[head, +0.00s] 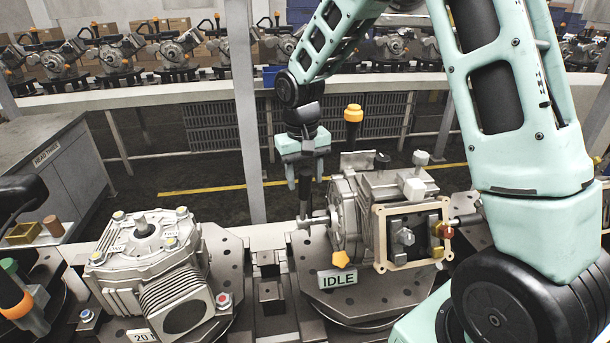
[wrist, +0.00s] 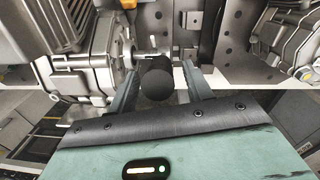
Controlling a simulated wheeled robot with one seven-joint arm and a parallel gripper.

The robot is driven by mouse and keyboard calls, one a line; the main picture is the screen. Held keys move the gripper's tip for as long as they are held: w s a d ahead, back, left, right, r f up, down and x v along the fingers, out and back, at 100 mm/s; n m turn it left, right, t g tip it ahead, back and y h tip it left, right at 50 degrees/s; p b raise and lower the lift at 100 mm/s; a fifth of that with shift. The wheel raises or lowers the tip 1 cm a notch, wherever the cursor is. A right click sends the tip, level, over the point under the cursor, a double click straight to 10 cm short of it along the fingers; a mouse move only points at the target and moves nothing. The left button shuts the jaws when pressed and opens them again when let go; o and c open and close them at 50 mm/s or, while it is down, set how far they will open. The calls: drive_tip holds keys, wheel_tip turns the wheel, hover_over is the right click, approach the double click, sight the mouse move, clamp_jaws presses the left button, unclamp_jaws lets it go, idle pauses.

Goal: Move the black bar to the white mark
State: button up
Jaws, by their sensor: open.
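The black bar (head: 304,192) stands nearly upright on a grey metal shaft at the left side of the right-hand machine unit (head: 345,215). My gripper (head: 304,182) points down over it, with one finger on each side. In the wrist view, the round end of the black bar (wrist: 157,84) shows between the two open fingers (wrist: 160,88), with a gap visible on both sides. The bar's lower part meets the metal shaft (wrist: 150,57).
A sign reading IDLE (head: 338,280) is on the right fixture's front. A second machine unit (head: 150,265) sits on the left fixture. A framed panel (head: 412,235) sticks out at right. A grey post (head: 243,110) stands left of my gripper.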

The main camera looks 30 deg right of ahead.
drive_tip(key=shift+f, duration=0.85)
drive_tip(key=shift+c, duration=0.2)
clamp_jaws()
